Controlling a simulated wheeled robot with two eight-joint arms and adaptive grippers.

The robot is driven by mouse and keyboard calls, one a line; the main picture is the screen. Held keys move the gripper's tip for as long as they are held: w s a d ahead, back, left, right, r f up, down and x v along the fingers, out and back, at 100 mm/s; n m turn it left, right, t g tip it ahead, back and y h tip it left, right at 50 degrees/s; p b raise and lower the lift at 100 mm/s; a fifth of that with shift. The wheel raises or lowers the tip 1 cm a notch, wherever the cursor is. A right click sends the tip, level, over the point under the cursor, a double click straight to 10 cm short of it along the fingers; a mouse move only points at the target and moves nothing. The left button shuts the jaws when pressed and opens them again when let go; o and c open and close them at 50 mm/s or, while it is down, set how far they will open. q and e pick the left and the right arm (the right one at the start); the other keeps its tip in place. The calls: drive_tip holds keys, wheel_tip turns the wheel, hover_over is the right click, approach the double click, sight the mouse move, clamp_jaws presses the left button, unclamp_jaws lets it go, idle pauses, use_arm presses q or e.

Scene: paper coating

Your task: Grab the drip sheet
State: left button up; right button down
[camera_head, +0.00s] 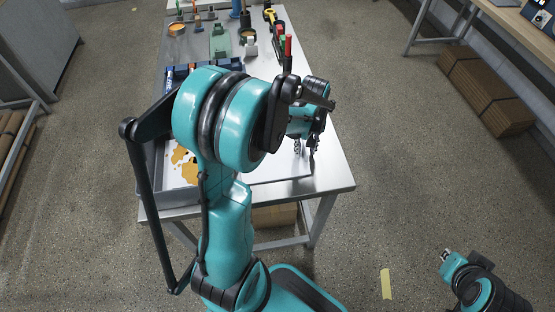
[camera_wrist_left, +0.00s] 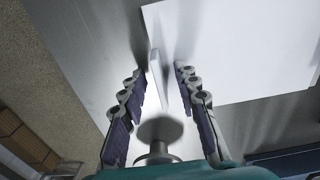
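A large white sheet (camera_wrist_left: 235,50), apparently the drip sheet, lies flat on the metal table (camera_wrist_left: 90,45) in the left wrist view. In the head view, part of the sheet (camera_head: 280,168) shows at the table's near end; my left arm hides much of it. My left gripper (camera_wrist_left: 160,82) is open beside the sheet's edge, its fingers pointing towards the table. A thin pale strip (camera_wrist_left: 157,75) shows between the fingers; I cannot tell what it is. The left gripper (camera_head: 305,145) also shows in the head view. My right gripper (camera_head: 446,256) is off the table at lower right, its opening unclear.
A grey tray (camera_head: 150,187) with orange-brown stained white material (camera_head: 185,165) stands left of the sheet, partly behind my arm. Tools and a green bottle (camera_head: 219,41) stand further back. Brown boxes (camera_head: 487,92) lie at far right. Floor right of the table is mostly clear.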

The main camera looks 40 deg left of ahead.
use_arm(q)
clamp_jaws()
drive_tip(key=shift+r, duration=0.1)
